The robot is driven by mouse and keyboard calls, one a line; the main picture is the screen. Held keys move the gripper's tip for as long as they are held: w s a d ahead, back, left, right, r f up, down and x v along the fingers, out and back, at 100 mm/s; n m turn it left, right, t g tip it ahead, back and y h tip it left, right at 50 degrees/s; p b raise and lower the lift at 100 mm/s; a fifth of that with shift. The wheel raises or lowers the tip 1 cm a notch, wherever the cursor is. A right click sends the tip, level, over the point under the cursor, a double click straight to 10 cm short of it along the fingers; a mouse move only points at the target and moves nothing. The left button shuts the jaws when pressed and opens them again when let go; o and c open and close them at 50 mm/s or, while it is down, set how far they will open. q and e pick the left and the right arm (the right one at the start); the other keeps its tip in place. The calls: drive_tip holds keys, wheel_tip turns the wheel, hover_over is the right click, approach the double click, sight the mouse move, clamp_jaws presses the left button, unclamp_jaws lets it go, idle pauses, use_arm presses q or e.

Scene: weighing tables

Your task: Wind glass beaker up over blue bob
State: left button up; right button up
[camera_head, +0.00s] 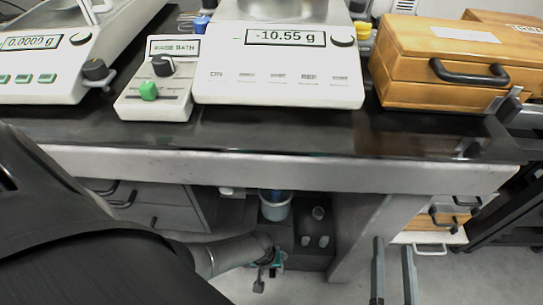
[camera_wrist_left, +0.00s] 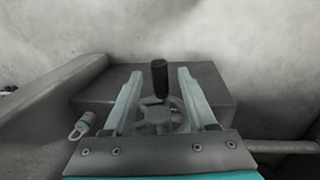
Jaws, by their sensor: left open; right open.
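A pale, round vessel that looks like the glass beaker (camera_head: 275,211) stands in the opening under the table in the head view. A blue thing, likely the bob (camera_head: 273,194), shows at its mouth; I cannot tell how deep it sits. In the left wrist view a black upright crank knob (camera_wrist_left: 160,80) stands on a grey wheel (camera_wrist_left: 157,117). My left gripper (camera_wrist_left: 160,74) is open, with one finger on each side of the knob, apparently apart from it. My right gripper (camera_head: 392,245) is open and empty at the lower right in the head view.
The dark table top (camera_head: 270,137) carries a balance (camera_head: 280,90) reading -10.55 g, a control box (camera_head: 157,95) marked BATH, another balance (camera_head: 45,60), and a wooden case (camera_head: 440,65). A table leg (camera_head: 375,225) stands right of the opening. Small pale objects lie beside the beaker.

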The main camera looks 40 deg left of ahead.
idle(0.3)
use_arm(q)
clamp_jaws()
idle(0.3)
